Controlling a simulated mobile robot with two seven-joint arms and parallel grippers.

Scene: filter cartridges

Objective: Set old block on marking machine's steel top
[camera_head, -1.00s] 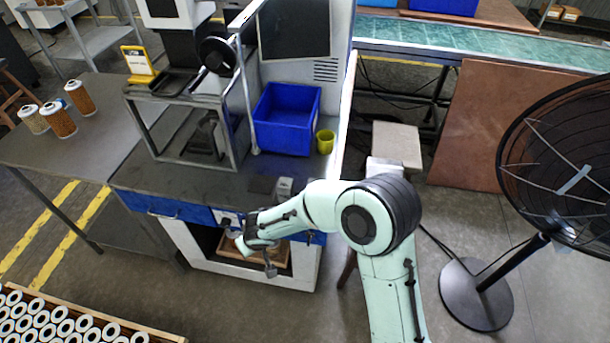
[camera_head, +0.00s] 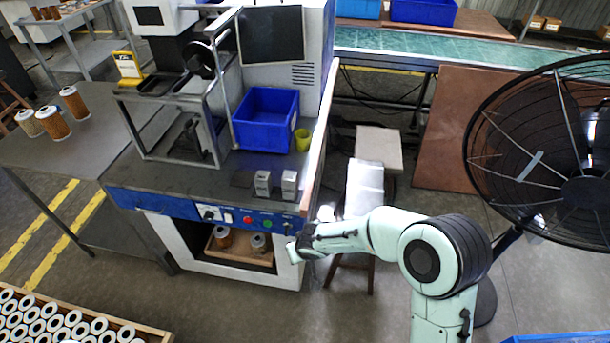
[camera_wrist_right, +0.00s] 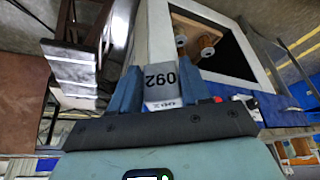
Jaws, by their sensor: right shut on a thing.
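The marking machine's dark steel top (camera_head: 200,187) is at centre left in the head view. Two grey blocks stand on it near the front right, one block (camera_head: 262,183) left of the other block (camera_head: 289,184). My right gripper (camera_head: 295,250) is below and in front of the top's right front corner. In the right wrist view, my right gripper (camera_wrist_right: 155,92) is shut on a grey block marked 092 (camera_wrist_right: 160,84), whose digits appear upside down. This held block is hard to make out in the head view. My left gripper is not in view.
A blue bin (camera_head: 265,120) and a yellow cup (camera_head: 302,140) stand at the back of the top. A metal frame (camera_head: 180,130) stands on its left. A large fan (camera_head: 545,165) is at right. A tray with cartridges (camera_head: 240,250) sits in the machine's opening.

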